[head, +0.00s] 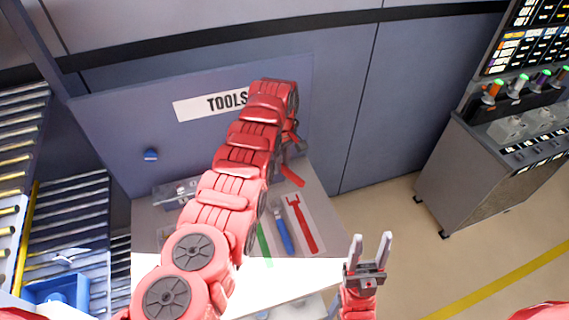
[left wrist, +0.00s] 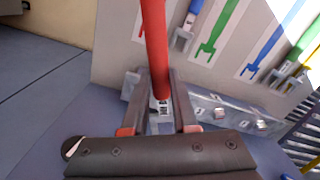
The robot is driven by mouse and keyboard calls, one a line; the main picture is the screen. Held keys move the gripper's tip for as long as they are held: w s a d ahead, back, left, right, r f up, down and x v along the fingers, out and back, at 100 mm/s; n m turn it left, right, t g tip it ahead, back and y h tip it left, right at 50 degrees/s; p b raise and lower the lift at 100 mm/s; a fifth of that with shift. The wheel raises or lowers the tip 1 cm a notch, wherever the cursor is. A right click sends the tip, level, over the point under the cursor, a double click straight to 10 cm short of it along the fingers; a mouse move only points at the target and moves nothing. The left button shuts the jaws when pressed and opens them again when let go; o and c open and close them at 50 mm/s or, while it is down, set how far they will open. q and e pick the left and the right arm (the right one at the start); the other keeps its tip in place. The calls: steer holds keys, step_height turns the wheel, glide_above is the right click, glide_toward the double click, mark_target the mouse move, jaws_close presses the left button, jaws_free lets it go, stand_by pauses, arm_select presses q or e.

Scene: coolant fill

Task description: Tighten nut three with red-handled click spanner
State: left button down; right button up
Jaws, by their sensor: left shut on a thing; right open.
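My left gripper (head: 297,148) is in front of the TOOLS panel, partly hidden by its own arm. It is shut on a red-handled tool, whose handle (head: 292,176) shows just below it. In the left wrist view the red handle (left wrist: 153,40) runs up from between the fingers (left wrist: 154,82). A silvery part shows between the fingers; I cannot tell whether it belongs to the tool. My right gripper (head: 371,241) is open and empty at the lower middle, to the right of the tool table. No nut three can be made out.
A clear tray (left wrist: 222,112) of small parts stands by the panel. A control console (head: 500,165) stands right; floor between is clear.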

arm_select(q)
steer(key=shift+w+d+f+b, duration=0.1)
steer(key=shift+f+b, duration=0.05)
steer(key=shift+b, duration=0.3)
step_height(320, 180, down, 2)
steer(key=shift+f+b, duration=0.25)
steer(key=shift+b, duration=0.7)
steer(key=shift+f+b, duration=0.55)
steer(key=shift+f, duration=0.15)
steer(key=shift+r, duration=0.1)
steer(key=shift+f+b, duration=0.6)
steer(key=shift+f+b, duration=0.7)
steer(key=shift+f, duration=0.15)
